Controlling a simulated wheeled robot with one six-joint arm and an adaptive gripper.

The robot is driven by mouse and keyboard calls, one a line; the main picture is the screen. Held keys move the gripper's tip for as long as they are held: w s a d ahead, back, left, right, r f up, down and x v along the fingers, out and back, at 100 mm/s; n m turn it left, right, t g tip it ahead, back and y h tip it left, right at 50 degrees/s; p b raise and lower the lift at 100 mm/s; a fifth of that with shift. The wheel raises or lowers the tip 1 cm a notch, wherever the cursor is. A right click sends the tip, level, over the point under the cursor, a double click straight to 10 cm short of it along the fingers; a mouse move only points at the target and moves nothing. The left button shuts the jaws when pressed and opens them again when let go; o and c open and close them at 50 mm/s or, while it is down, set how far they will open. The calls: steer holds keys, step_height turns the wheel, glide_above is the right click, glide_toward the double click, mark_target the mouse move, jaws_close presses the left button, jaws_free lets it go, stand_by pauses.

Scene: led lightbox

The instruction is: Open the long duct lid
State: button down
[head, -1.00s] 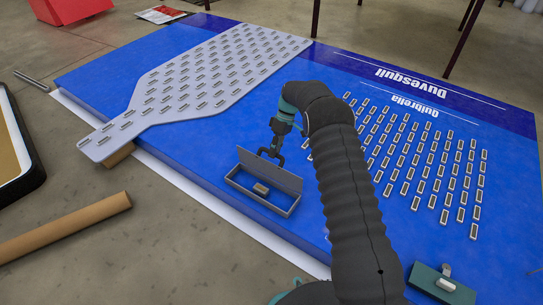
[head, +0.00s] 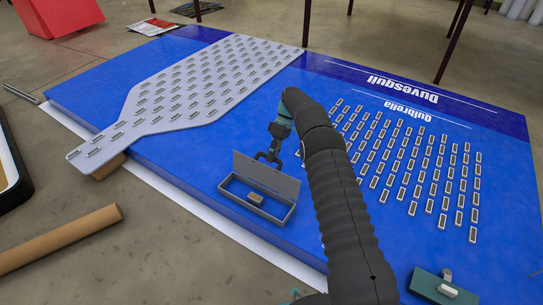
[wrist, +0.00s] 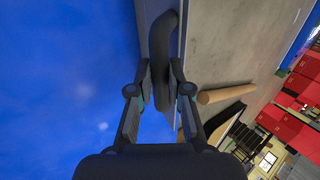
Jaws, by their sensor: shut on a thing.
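The long duct (head: 230,192) is a shallow grey tray on the blue panel, left of my arm. Its long lid (head: 268,176) stands raised along the far long edge, so the inside shows. A small tan block (head: 256,198) lies inside the duct. My gripper (head: 268,156) is at the lid's far side, near its upper edge. In the wrist view, my gripper (wrist: 160,78) is shut on a dark curved handle (wrist: 161,40). The handle's join to the lid is hard to make out.
The blue panel (head: 190,160) carries a grey bottle-shaped board (head: 200,85) and rows of small LED modules (head: 410,165). A teal block with a white knob (head: 440,287) sits at the lower right. A cardboard tube (head: 60,238) lies on the floor at left.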

steer(key=shift+s+d+f, duration=0.2)
steer(key=shift+f, duration=0.2)
steer(key=c, duration=1.2)
jaws_free()
steer(key=shift+f, duration=0.1)
steer(key=shift+o, duration=0.5)
steer(key=shift+a+r, duration=0.15)
steer(key=shift+r, duration=0.1)
steer(key=shift+r, duration=0.1)
steer(key=shift+w+r, duration=0.1)
steer(key=shift+r, duration=0.2)
step_height(320, 180, up, 9)
steer(key=shift+r, duration=0.1)
